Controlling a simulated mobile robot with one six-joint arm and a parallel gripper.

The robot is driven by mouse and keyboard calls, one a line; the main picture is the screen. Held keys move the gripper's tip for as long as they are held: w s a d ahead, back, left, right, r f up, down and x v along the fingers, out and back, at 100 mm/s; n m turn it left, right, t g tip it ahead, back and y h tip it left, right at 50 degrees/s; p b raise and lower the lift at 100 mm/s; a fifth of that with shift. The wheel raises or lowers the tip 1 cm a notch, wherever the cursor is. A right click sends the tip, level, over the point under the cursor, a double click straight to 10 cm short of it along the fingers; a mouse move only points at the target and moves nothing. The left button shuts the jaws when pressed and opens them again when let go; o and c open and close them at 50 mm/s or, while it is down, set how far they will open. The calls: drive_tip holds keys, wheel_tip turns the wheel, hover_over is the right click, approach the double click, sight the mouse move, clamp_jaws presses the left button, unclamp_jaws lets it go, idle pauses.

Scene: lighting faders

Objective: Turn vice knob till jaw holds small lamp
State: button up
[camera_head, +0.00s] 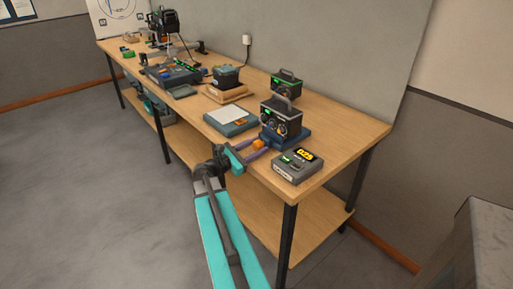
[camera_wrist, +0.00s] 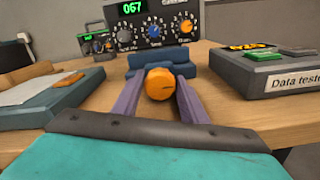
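The vice is a low blue block (camera_wrist: 182,68) near the table's front edge; its blue body also shows in the head view (camera_head: 299,137). Its round orange knob (camera_wrist: 160,84) faces me, with a dark mark pointing right; it also shows in the head view (camera_head: 258,144). My gripper (camera_wrist: 158,90) is open, with one purple finger on each side of the knob. Gaps show between the fingers and the knob. I cannot make out a small lamp in the jaw; the knob and vice front hide that part.
A black device reading 067 (camera_wrist: 155,22) stands right behind the vice. A grey data tester (camera_wrist: 275,75) is close on the right. A blue-grey tray with a white sheet (camera_wrist: 45,95) is on the left. Other devices stand further along the bench.

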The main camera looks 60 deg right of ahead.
drive_tip(key=shift+a, duration=0.1)
idle(0.3)
drive_tip(key=b+v, duration=0.2)
drive_tip(key=v, duration=1.1)
drive_tip(key=shift+w+a, duration=0.2)
drive_tip(key=shift+a, duration=0.05)
